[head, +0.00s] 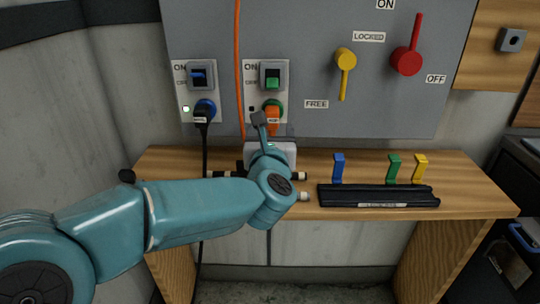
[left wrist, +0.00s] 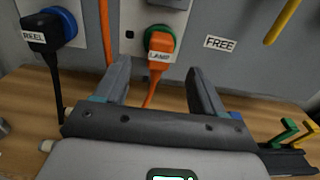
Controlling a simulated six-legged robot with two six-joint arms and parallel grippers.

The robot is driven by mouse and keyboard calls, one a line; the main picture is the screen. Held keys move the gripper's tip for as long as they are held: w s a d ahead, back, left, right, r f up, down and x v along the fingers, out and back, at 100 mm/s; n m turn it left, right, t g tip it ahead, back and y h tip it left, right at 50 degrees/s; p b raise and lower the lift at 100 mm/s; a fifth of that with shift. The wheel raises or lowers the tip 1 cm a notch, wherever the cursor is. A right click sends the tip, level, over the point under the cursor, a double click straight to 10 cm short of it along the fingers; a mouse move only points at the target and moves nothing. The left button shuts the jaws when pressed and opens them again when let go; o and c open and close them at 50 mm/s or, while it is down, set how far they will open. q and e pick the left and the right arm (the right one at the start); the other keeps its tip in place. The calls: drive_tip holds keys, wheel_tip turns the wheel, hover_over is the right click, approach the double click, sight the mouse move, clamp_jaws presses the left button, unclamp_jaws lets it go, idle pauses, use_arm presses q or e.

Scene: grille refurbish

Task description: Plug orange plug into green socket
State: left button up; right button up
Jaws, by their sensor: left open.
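The orange plug (head: 272,120), labelled LAMP, sits at the green socket (head: 280,104) on the grey wall panel. In the left wrist view the plug (left wrist: 160,44) covers the middle of the green socket (left wrist: 158,29) and looks seated in it; the exact depth cannot be told. Its orange cord hangs down between my fingers. My left gripper (head: 262,124) is open just in front of and below the plug; in the left wrist view its fingers (left wrist: 157,72) stand apart either side of the cord, touching nothing visible. My right gripper is not in view.
A black plug (head: 201,117) labelled REEL is in the blue socket (head: 208,105) to the left. A yellow lever (head: 345,70) and a red lever (head: 410,50) are on the panel. A black rack (head: 375,196) with coloured pieces lies on the wooden bench (head: 465,190).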

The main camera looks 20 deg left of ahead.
use_arm(q)
drive_tip(key=v, duration=1)
idle(0.4)
